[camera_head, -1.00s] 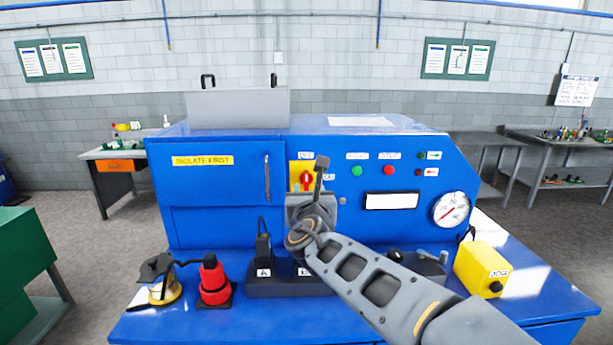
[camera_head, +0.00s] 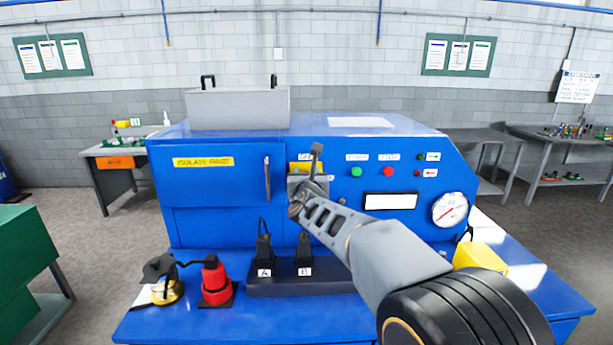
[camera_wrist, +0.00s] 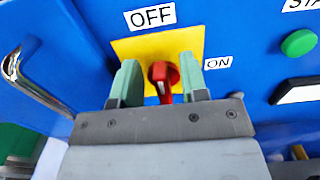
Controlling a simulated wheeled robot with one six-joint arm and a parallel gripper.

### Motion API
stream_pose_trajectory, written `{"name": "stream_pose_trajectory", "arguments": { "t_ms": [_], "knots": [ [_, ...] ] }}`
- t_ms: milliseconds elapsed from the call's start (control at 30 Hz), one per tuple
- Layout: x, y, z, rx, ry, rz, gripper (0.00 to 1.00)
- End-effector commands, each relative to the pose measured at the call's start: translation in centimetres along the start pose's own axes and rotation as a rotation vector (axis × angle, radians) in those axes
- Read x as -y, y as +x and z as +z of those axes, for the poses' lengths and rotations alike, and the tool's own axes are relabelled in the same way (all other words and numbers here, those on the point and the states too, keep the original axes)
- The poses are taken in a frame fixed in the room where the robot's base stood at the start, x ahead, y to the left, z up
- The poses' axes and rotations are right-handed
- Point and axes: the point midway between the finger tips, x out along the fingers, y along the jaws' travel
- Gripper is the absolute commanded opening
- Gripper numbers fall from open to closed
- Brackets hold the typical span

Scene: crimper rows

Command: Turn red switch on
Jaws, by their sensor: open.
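The red switch (camera_wrist: 163,76) is a rotary handle on a yellow plate (camera_wrist: 128,48) on the blue machine's front. In the wrist view its handle points roughly up and down, with an OFF label (camera_wrist: 150,16) above and an ON label (camera_wrist: 217,62) to the right. My gripper (camera_wrist: 160,82) is open, with one green finger on each side of the red handle. I cannot tell whether either finger touches it. In the head view my gripper (camera_head: 309,170) covers the switch, and only the top of the yellow plate (camera_head: 305,167) shows.
A green button (camera_head: 356,172) and a red button (camera_head: 388,171) sit right of the switch. A metal door handle (camera_head: 267,178) is to its left. Two black plugs (camera_head: 264,249) stand on a strip below. A red connector (camera_head: 214,280) and a yellow box (camera_head: 480,257) flank the ledge.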

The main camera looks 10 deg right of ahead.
Motion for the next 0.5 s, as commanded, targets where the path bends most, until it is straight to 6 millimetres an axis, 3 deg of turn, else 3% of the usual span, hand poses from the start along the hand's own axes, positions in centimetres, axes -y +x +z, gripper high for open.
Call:
{"name": "stream_pose_trajectory", "arguments": {
  "t_ms": [133,500],
  "knots": [
    [0.00,-0.02,0.01,0.000,0.000,0.000,0.39],
    [-0.01,-0.04,0.02,0.000,0.000,0.000,0.03]
  ]
}}
